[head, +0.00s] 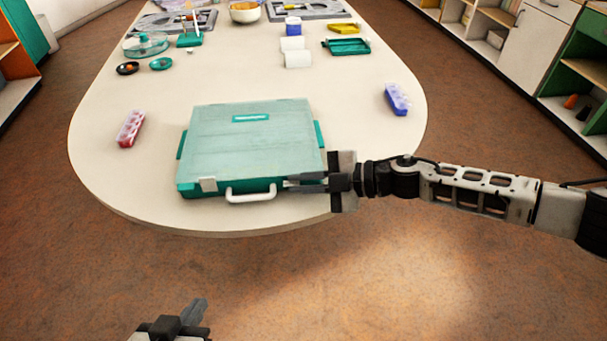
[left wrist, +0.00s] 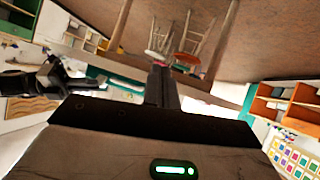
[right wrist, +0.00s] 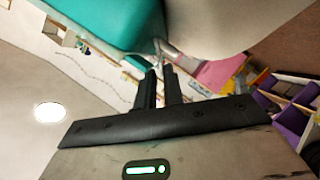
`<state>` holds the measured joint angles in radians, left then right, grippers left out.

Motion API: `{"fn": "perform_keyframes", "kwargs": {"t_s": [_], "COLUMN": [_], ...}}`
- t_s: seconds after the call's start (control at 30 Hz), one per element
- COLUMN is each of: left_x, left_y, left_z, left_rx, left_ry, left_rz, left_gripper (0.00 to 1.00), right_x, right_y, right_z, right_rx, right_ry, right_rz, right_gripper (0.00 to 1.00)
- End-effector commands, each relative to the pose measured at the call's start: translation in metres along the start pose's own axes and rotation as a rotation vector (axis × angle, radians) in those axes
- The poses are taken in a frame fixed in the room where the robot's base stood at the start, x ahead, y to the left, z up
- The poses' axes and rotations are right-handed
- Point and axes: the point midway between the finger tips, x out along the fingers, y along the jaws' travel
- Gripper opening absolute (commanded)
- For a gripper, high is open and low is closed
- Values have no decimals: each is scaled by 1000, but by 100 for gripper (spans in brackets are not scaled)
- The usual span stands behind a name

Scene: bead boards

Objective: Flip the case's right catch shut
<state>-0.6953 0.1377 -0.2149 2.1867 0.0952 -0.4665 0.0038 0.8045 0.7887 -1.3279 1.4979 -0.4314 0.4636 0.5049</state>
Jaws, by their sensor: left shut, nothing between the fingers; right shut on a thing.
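The teal case (head: 250,140) lies closed on the table's near end, its white handle (head: 251,192) at the front. Its white left catch (head: 208,184) lies against the front edge. My right gripper (head: 290,183) is at the case's front right, just right of the handle, with its fingers shut on the right catch, which is largely hidden by them. The right wrist view shows the fingers (right wrist: 159,85) close beside the teal case (right wrist: 100,20). My left gripper (head: 195,313) is shut and empty, low in front of the table; its fingers (left wrist: 161,85) are together.
A red bead box (head: 131,128) lies left of the case and a blue one (head: 396,99) to the right. The table around the case is clear.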

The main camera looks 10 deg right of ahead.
Motion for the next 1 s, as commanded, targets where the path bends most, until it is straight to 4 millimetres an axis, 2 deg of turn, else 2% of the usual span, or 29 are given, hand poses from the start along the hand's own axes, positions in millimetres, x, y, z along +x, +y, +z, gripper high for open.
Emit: {"fn": "perform_keyframes", "kwargs": {"t_s": [0.03, 0.1, 0.4, 0.77, 0.8, 0.87, 1.0], "left_x": [-6, -10, -18, -18, -18, -18, -18], "left_y": [-1, -2, -6, -7, -7, -7, -7], "left_z": [-11, -15, -17, -14, -14, -14, -14], "left_rx": [9, 28, 81, 83, 83, 82, 82], "left_ry": [-16, -32, -76, -79, -79, -80, -80], "left_rz": [-8, -16, -39, -41, -41, -41, -41], "left_gripper": [0, 0, 0, 0, 0, 0, 0], "right_x": [-3, -3, 1, 1, 1, 1, 1], "right_y": [10, 13, 18, 16, 16, 16, 16], "right_z": [-7, -6, 2, 4, 4, 4, 4], "right_rx": [38, 97, 338, 364, 364, 363, 363], "right_ry": [-4, -4, -2, -2, -2, -2, -2], "right_rz": [-18, -42, -143, -152, -152, -152, -151], "right_gripper": [0, 0, 0, 0, 18, 32, 32]}}
